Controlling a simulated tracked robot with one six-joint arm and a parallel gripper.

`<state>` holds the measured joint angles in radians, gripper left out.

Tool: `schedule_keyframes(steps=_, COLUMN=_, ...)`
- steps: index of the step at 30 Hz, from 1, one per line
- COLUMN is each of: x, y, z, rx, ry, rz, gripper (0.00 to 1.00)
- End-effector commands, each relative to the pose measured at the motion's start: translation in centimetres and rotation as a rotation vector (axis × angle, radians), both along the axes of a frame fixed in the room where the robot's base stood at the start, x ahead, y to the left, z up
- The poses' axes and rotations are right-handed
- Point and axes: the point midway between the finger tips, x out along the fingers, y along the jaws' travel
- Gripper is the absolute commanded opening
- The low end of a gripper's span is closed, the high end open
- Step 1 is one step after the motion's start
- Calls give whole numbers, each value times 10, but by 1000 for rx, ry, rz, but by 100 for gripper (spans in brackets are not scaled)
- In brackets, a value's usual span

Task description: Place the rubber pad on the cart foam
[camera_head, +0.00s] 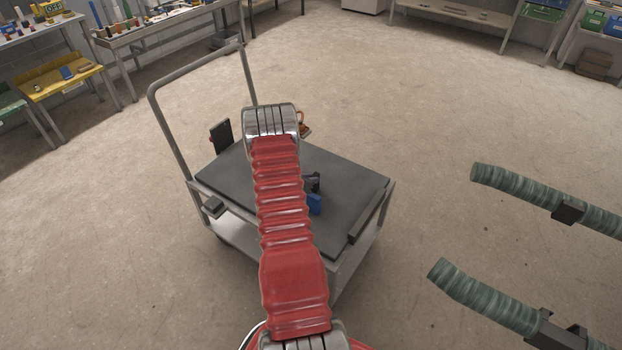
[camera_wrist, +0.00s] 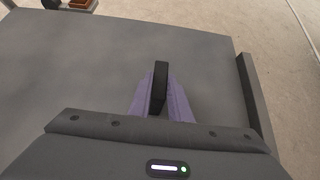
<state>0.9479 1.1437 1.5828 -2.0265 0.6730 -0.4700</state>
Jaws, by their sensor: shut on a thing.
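The rubber pad (camera_wrist: 160,78) is a thin black block, seen upright in the wrist view. My gripper (camera_wrist: 161,92) is shut on it, with a purple finger on each side. The grey cart foam (camera_wrist: 75,60) spreads beneath and around the pad. In the head view the foam (camera_head: 348,178) covers the cart top, and my red arm hides its middle. A black and blue shape (camera_head: 314,204) shows beside the arm over the foam. I cannot tell whether the pad touches the foam.
A dark bar (camera_head: 370,214) runs along the cart's right edge. A tall handle (camera_head: 170,135) and a black panel (camera_head: 220,137) stand at the left. An orange item (camera_head: 301,121) is at the far edge. The visible foam around the pad is clear.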

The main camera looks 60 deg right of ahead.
Motion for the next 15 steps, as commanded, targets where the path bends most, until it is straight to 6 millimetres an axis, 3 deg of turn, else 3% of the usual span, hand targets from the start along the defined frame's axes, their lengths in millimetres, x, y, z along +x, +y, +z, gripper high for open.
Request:
schedule_keyframes(steps=2, x=0, y=0, z=-2, rx=0, ry=0, rz=0, gripper=0)
schedule_keyframes(steps=3, x=0, y=0, z=-3, rx=0, ry=0, rz=0, gripper=18)
schedule_keyframes(steps=11, x=0, y=0, z=-2, rx=0, ry=0, rz=0, gripper=36)
schedule_keyframes(steps=15, x=0, y=0, z=-2, rx=0, ry=0, rz=0, gripper=36)
